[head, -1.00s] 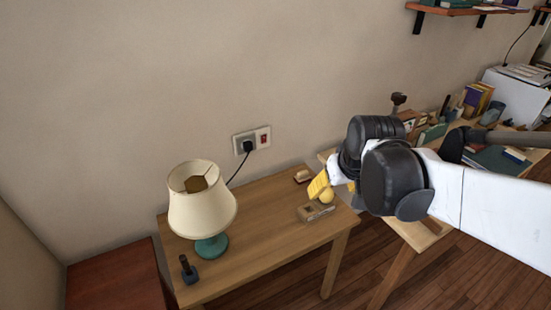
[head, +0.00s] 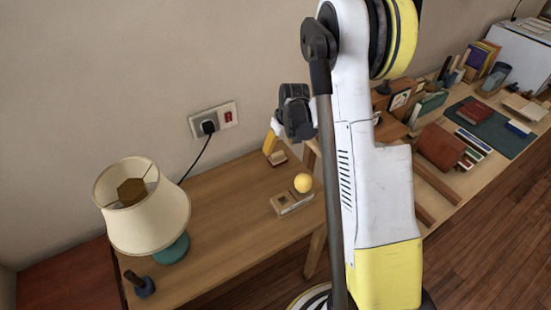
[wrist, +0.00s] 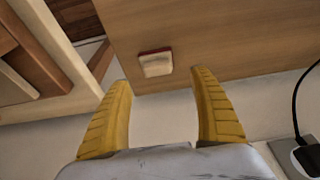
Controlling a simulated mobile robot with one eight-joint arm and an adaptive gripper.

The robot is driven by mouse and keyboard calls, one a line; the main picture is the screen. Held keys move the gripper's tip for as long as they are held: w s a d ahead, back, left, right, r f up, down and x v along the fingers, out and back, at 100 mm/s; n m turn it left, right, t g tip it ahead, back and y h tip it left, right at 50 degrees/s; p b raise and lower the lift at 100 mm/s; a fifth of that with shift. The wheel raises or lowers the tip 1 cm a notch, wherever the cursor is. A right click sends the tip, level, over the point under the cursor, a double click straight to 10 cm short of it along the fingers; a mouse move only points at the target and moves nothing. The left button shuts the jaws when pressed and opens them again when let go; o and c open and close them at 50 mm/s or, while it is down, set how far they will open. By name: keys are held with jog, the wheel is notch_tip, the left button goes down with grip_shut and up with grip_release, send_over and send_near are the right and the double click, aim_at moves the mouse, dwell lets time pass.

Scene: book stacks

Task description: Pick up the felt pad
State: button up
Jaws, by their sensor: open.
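The felt pad appears to be the small cream block with a dark red edge (wrist: 155,63) on the wooden table. It lies near the table's wall-side edge, and in the head view it shows as a small pale block (head: 278,157) close to my finger. My gripper (wrist: 160,78) is open and empty, with two yellow fingers apart. In the wrist view the pad lies beyond the fingertips, between their lines. In the head view one yellow finger (head: 269,141) shows just above and left of the pad; the other is hidden.
A yellow ball (head: 303,182) and a wooden block-like holder (head: 291,203) stand nearer the table's right end. A cream-shaded lamp (head: 142,208) and a dark stamp-like object (head: 139,284) are at the left. A plug (head: 209,127) with a cord is on the wall. The table's middle is clear.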

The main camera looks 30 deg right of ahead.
aim_at(278, 154)
jog(key=b+x, duration=0.1)
jog(key=x, duration=0.1)
jog(key=b+x, duration=0.1)
jog(key=x, duration=0.2)
jog(key=b+x, duration=0.1)
jog(key=x, duration=0.1)
jog(key=shift+w+d+f, duration=0.2)
jog(key=shift+d+f, duration=0.1)
jog(key=shift+f, duration=0.05)
jog(key=shift+r, duration=0.1)
jog(key=c, duration=1.3)
